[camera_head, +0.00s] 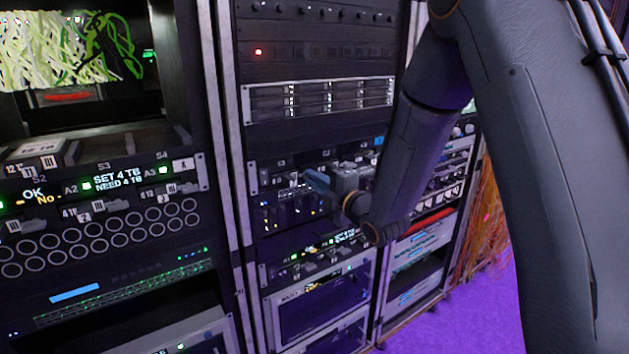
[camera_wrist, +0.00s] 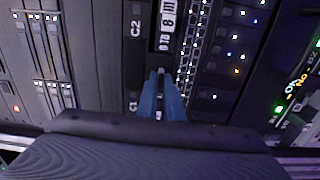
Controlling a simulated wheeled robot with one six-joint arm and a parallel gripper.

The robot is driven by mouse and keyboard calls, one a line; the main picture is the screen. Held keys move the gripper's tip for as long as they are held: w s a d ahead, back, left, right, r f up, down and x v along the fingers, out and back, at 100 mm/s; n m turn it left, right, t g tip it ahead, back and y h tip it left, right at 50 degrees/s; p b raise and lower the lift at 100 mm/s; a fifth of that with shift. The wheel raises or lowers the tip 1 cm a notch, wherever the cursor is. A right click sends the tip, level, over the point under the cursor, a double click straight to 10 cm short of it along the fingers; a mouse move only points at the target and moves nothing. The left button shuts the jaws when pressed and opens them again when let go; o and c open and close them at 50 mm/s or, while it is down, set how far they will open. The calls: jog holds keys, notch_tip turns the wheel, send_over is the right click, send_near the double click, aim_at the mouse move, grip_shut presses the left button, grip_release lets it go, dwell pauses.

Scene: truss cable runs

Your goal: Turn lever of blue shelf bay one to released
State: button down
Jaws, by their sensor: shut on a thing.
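The shelf with the blue tag (camera_head: 379,142) is in the middle rack in the head view. Its bay labels C2 (camera_wrist: 135,29) and C1 (camera_wrist: 133,107) show in the wrist view. My gripper (camera_head: 309,178) reaches this shelf's front from the right, and its blue fingers show in the wrist view (camera_wrist: 161,93). The fingers are shut on a small grey lever (camera_wrist: 160,72) beside the C1 label. The fingers hide most of the lever, so I cannot tell its exact turn.
The left rack carries a shelf (camera_head: 100,186) with lit displays and small levers. Server units (camera_head: 320,98) sit above the blue-tagged shelf, and more lit units lie below. Orange cables (camera_head: 487,225) hang at the right. Purple floor (camera_head: 470,310) is clear at lower right.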

jog(key=shift+m, duration=0.3)
jog(key=m+b, duration=0.4)
jog(key=m, duration=1.2)
jog(key=shift+m, duration=0.7)
jog(key=c, duration=1.9)
grip_release()
jog(key=shift+s+d+b, duration=0.1)
jog(key=shift+b, duration=0.2)
